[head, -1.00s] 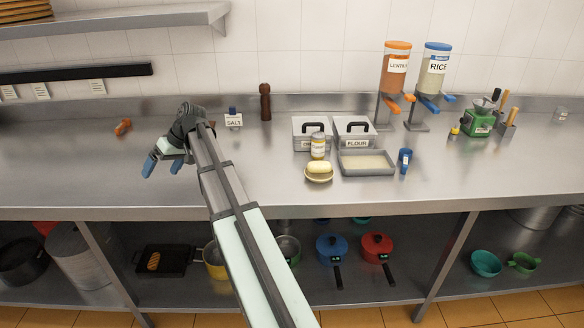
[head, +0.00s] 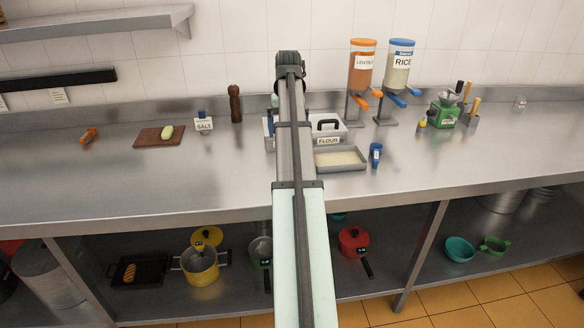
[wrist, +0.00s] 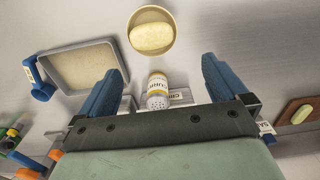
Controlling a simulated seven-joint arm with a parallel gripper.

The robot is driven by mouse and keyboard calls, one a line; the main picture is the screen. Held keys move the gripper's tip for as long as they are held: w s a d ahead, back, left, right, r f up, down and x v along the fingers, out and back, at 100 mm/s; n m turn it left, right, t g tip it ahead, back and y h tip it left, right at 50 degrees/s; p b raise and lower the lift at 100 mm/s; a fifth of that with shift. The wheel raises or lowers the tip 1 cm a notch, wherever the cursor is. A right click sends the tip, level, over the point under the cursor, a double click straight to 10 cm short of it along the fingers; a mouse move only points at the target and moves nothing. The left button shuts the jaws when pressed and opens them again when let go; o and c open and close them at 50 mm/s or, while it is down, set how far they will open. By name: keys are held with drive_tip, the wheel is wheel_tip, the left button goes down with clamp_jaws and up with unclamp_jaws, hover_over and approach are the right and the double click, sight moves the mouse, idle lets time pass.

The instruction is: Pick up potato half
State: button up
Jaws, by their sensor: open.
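A pale yellow, rounded piece (wrist: 152,37), which looks like the potato half, lies in a small round bowl (wrist: 135,18) at the top of the wrist view. In the head view my arm hides both. My gripper (wrist: 162,64) is open and empty, its two blue fingers spread, with the bowl beyond the fingertips. In the head view only the back of the wrist shows. A pale green oblong piece (head: 167,132) lies on a brown board (head: 146,139) at the left; I cannot tell what it is.
A labelled shaker jar (wrist: 157,90) shows between the fingers. The salt box (head: 204,124) and pepper mill (head: 235,103) stand left. The front counter is clear.

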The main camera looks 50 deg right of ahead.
drive_tip(key=f, duration=0.9)
drive_tip(key=s+d+f, duration=0.1)
drive_tip(key=f, duration=0.3)
drive_tip(key=shift+f, duration=0.25)
drive_tip(key=c, duration=0.9)
drive_tip(key=shift+r, duration=0.15)
